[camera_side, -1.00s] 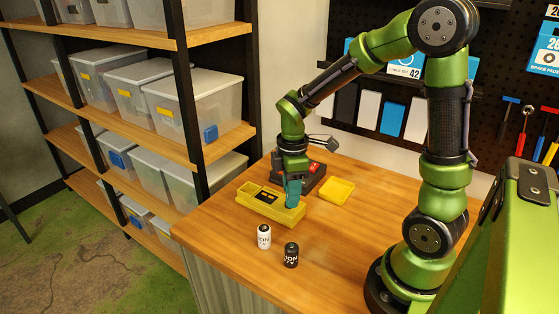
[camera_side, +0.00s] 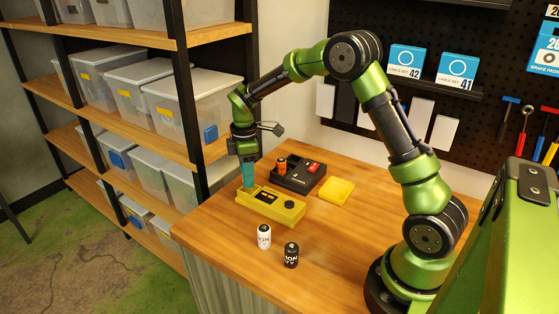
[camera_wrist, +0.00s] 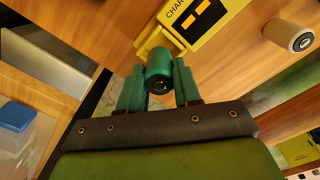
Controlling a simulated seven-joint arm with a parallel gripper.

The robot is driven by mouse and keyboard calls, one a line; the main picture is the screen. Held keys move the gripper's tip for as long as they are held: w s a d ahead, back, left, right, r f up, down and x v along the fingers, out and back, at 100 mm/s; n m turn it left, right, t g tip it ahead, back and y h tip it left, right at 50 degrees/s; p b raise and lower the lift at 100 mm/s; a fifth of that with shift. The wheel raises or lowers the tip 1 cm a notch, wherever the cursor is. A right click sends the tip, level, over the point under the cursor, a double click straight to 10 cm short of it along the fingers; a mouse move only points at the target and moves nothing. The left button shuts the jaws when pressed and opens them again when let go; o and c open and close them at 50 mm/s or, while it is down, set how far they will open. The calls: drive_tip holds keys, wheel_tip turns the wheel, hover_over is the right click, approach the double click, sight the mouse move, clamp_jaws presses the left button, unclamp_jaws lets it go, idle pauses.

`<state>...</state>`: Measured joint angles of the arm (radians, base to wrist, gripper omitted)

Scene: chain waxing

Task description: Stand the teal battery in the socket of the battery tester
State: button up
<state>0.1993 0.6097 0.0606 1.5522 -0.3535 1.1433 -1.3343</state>
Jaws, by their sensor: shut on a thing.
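The yellow battery tester (camera_side: 268,209) lies on the bench, with a dark window and a round dark spot on its top. My gripper (camera_side: 247,174) points down over the tester's left end. In the wrist view my gripper (camera_wrist: 160,72) is shut on the teal battery (camera_wrist: 158,64), which sits between its two teal fingers, its end facing the camera. The yellow tester (camera_wrist: 225,18) shows just beyond the battery, with a yellow bracket-like part close around it. In the side view battery and fingers blend; whether the battery's lower end is inside the socket cannot be told.
A dark box (camera_side: 302,181) with an orange battery (camera_side: 281,166) and red parts stands behind the tester. A shallow yellow tray (camera_side: 337,191) lies right of it. White (camera_side: 264,236) and black (camera_side: 291,255) batteries stand in front.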

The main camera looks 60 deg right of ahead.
sight(248, 186)
drive_tip(key=shift+s+f, duration=0.15)
drive_tip(key=shift+f, duration=1.45)
drive_tip(key=shift+f, duration=0.1)
